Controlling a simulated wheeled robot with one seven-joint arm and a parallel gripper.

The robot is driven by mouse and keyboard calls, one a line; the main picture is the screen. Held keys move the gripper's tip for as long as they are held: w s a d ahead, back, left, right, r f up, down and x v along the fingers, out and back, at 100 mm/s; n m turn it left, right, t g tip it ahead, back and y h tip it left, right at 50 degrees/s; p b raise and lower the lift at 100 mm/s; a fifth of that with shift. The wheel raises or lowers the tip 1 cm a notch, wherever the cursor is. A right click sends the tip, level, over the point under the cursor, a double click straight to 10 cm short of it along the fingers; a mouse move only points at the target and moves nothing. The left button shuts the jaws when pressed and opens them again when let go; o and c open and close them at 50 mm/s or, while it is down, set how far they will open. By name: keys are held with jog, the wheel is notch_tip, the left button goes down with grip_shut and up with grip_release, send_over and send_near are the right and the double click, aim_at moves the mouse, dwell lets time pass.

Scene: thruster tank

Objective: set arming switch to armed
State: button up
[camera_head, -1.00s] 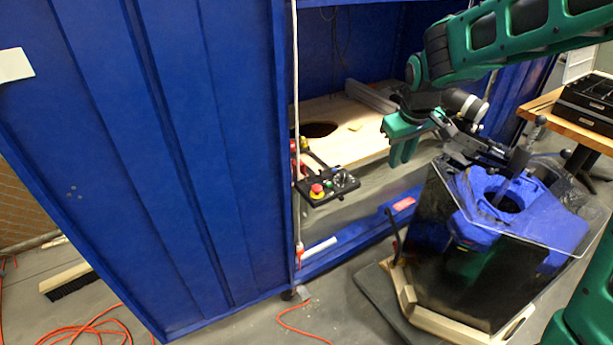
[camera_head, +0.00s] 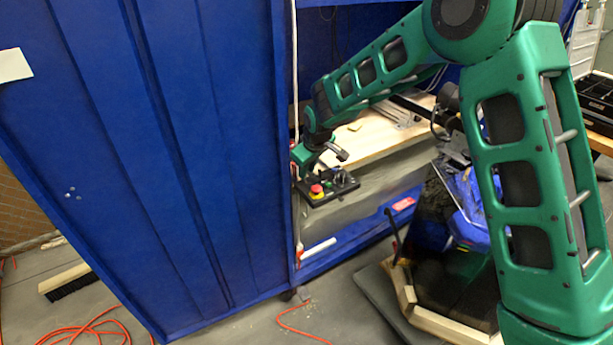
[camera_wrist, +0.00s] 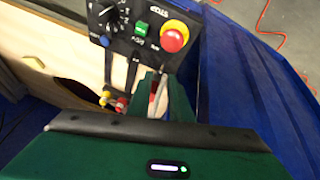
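A black control panel (camera_head: 340,185) stands at the opening of the blue tank. In the wrist view the panel (camera_wrist: 122,48) carries a round dial (camera_wrist: 105,18), a green button (camera_wrist: 141,29) and a red stop button on a yellow base (camera_wrist: 174,37). I cannot read which control is the arming switch. My gripper (camera_head: 298,158) is at the panel's back left edge in the head view. In the wrist view its green fingers (camera_wrist: 163,90) point at the panel's lower edge. A thin pale grey strip shows between them; I cannot tell what it is or whether they hold it.
Red and yellow parts (camera_wrist: 112,100) sit just left of the fingers. The blue tank door (camera_head: 150,160) stands close on the left. A wooden board (camera_head: 365,137) lies behind the panel. A blue and black unit (camera_head: 450,230) is at right, partly behind my arm.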

aim_at(306, 180)
jog(key=shift+x, duration=2)
grip_shut()
jog(key=shift+d, duration=0.2)
jog(key=shift+s+d+t+y, duration=0.2)
jog(key=shift+t+y, duration=0.1)
jog(key=shift+t, duration=0.3)
jog(key=shift+s+d+t+y, duration=0.1)
jog(key=shift+s+t+y, duration=0.2)
jog(key=shift+t, duration=0.3)
jog(key=shift+s+d+f+m+t+y, duration=0.2)
jog(key=shift+t+y, duration=0.35)
jog(key=shift+t, duration=0.25)
jog(key=shift+s+d+f+m+t+y, duration=0.1)
jog(key=shift+s+d+f+t+y, duration=0.1)
jog(key=shift+t+y, duration=0.5)
jog(key=shift+d, duration=0.1)
